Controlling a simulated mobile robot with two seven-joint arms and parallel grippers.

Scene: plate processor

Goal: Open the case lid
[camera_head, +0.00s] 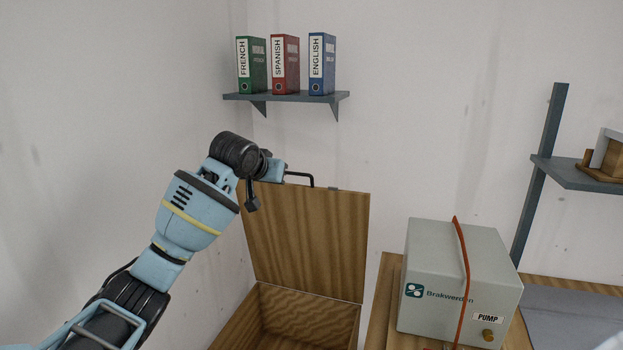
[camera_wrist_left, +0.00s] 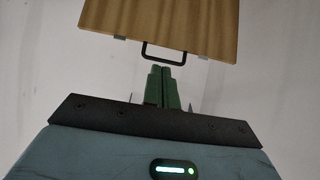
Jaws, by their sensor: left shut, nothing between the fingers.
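The wooden case (camera_head: 257,290) stands open on the floor side of the room, with its hollow inside showing. Its lid (camera_head: 305,240) is raised roughly upright at the back, near the wall. A black handle (camera_head: 312,181) sits on the lid's top edge. My left gripper (camera_head: 283,172) is at the lid's top edge, by the handle. In the left wrist view the shut, empty fingers (camera_wrist_left: 162,72) point at the handle (camera_wrist_left: 164,61) and the lid (camera_wrist_left: 165,18); whether they touch the handle cannot be told. My right gripper is not in view.
A grey pump box (camera_head: 450,275) with an orange cable stands on a wooden surface right of the case. A wall shelf (camera_head: 285,97) holds three binders above the lid. Another shelf (camera_head: 585,178) is at the far right. Bare wall lies to the left.

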